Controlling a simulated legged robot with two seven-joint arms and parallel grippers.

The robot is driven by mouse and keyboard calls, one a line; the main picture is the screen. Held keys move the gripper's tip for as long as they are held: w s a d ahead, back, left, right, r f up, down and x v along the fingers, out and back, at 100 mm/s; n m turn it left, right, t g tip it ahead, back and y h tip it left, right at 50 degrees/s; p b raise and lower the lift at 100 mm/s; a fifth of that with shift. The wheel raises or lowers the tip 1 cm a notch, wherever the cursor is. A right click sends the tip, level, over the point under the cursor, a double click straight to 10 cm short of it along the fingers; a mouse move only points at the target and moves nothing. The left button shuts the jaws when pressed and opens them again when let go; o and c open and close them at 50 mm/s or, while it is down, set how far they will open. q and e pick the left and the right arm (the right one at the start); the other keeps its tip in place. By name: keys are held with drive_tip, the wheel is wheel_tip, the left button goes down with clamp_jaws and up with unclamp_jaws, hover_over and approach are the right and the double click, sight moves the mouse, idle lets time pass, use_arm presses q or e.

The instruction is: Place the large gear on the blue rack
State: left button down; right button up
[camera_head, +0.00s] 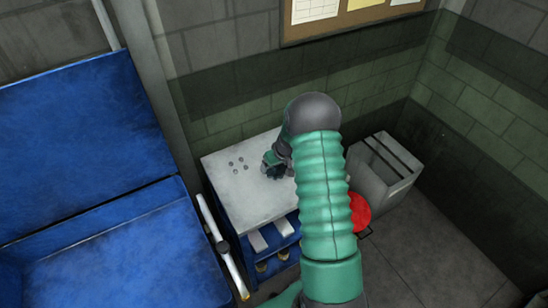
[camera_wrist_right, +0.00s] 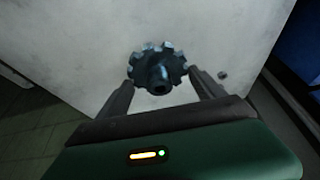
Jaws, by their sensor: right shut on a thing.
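The large gear (camera_wrist_right: 146,64) is dark blue-grey with square teeth and a central hub. It shows in the right wrist view between the two fingers of my right gripper (camera_wrist_right: 160,82), which is shut on it. In the head view my right gripper (camera_head: 277,164) is over the white top of a cabinet (camera_head: 236,203); the gear is small and dark there. I cannot tell whether the gear touches the top. Blue shelving (camera_head: 285,240) shows under the white top, partly hidden by my right arm. My left gripper is not in view.
A large blue structure (camera_head: 80,150) fills the left side. A grey bin (camera_head: 385,175) and a red round object (camera_head: 359,212) are to the right. A white-and-black bar (camera_head: 222,246) stands left of the cabinet.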

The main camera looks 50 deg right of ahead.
drive_tip(key=w, duration=0.1)
drive_tip(key=w+d, duration=0.2)
drive_tip(key=shift+d+f+p, duration=0.2)
drive_tip(key=shift+f+p, duration=0.05)
drive_tip(key=shift+p, duration=0.05)
drive_tip(key=shift+w+d, duration=0.15)
drive_tip(key=shift+w, duration=0.2)
drive_tip(key=shift+w+f+p, duration=0.1)
drive_tip(key=shift+p, duration=0.2)
drive_tip(key=shift+s+f+p, duration=0.25)
drive_tip(key=shift+f+p, duration=0.15)
drive_tip(key=shift+f, duration=0.75)
drive_tip(key=shift+d+f, duration=0.15)
drive_tip(key=shift+f, duration=0.2)
drive_tip(key=o, duration=2.1)
drive_tip(key=shift+f, duration=0.15)
drive_tip(key=shift+a+r, duration=0.2)
drive_tip(key=shift+r, duration=0.1)
drive_tip(key=b+v, duration=0.1)
drive_tip(key=v, duration=1)
drive_tip(key=shift+s+r+b, duration=0.15)
drive_tip(key=shift+b, duration=0.2)
drive_tip(key=shift+r, duration=0.2)
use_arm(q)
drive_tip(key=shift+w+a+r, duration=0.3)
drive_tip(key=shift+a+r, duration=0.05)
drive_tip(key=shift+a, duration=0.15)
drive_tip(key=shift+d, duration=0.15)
use_arm(e)
drive_tip(key=shift+d+f, duration=0.1)
